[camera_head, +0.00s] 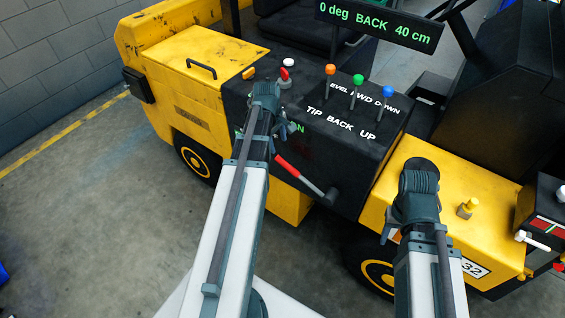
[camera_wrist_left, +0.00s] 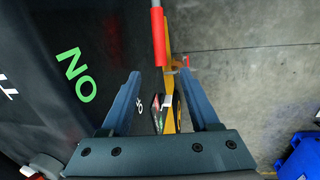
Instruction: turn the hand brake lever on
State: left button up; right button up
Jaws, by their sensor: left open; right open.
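The hand brake lever (camera_head: 295,174) has a red grip and a grey shaft, and slants up-left from a dark pivot on the side of the black console. Its red grip shows at the top of the left wrist view (camera_wrist_left: 158,38). My left gripper (camera_wrist_left: 159,75) is open and empty; the grip's end lies between and just beyond its fingertips, with no clear contact. A green ON mark (camera_wrist_left: 77,75) is on the black panel left of the fingers. In the head view my left arm hides most of that gripper. My right gripper (camera_head: 388,232) is open, over the yellow bodywork, partly hidden by its wrist.
The console top carries orange (camera_head: 330,70), green (camera_head: 358,80) and blue (camera_head: 388,92) knobbed levers and a red knob (camera_head: 284,76). A display (camera_head: 378,25) reads "0 deg BACK 40 cm". Yellow bodywork (camera_head: 195,60) flanks the console. Clear floor (camera_head: 85,190) lies left.

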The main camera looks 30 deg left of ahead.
aim_at(282, 160)
pick_arm(q)
jog(key=w+f+b, duration=0.1)
jog(key=f+b, duration=0.8)
jog(key=w+f+b, duration=0.1)
jog(key=f+b, duration=0.3)
jog(key=shift+w+d+f+b, duration=0.25)
jog(key=shift+w+f+b, duration=0.05)
jog(key=shift+f, duration=0.05)
jog(key=shift+r, duration=0.1)
grip_shut()
dwell(1.2)
